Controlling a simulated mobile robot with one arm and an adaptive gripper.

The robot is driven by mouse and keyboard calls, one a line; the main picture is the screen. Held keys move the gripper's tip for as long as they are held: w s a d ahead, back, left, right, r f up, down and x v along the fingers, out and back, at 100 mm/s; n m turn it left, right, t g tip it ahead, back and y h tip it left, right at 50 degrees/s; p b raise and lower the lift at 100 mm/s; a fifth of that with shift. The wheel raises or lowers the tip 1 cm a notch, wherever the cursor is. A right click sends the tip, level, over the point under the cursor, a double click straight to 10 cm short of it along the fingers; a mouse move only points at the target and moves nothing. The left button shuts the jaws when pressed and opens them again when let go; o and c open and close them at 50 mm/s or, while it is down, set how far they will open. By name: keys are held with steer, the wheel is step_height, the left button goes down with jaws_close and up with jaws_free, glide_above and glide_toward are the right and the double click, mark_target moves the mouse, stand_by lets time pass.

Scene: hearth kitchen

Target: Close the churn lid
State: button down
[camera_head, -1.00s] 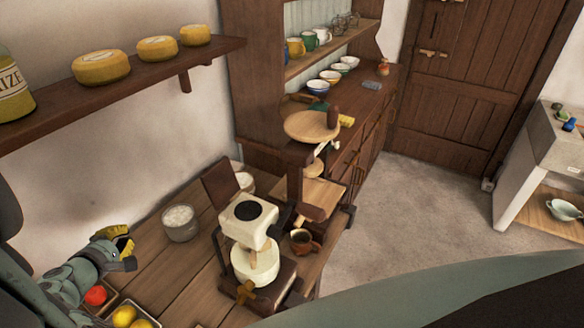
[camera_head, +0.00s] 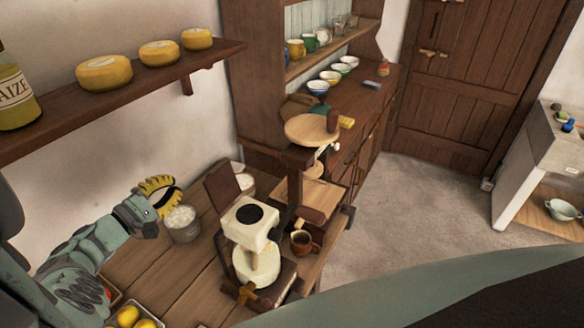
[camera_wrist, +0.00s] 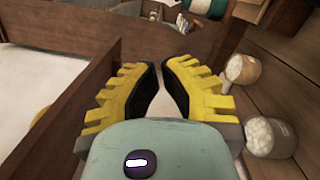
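A cream machine (camera_head: 245,225), seemingly the churn, stands on a dark brown base with a brass tap at its front. A dark brown square panel (camera_head: 221,188), likely the lid, stands tilted up just behind it to the left. Its hinge is hidden. My gripper (camera_head: 175,190) is to the left of the panel, beside and partly over a bucket of white contents. In the wrist view my yellow toothed fingers (camera_wrist: 160,70) come together at the tips, almost touching, with nothing between them. I cannot clearly identify the panel in the wrist view.
A wooden shelf (camera_head: 120,98) with cheeses hangs above. A brown cup (camera_head: 302,243) and a press-like stand (camera_head: 296,180) are at the right.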

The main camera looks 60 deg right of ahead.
mark_target(218, 187)
steer(key=s+d+p, duration=0.2)
steer(key=s+d+r+p, duration=0.1)
steer(key=d+p, duration=0.1)
steer(key=shift+s+d+r, duration=0.15)
steer(key=shift+s+d, duration=0.05)
steer(key=shift+s, duration=0.2)
stand_by(0.6)
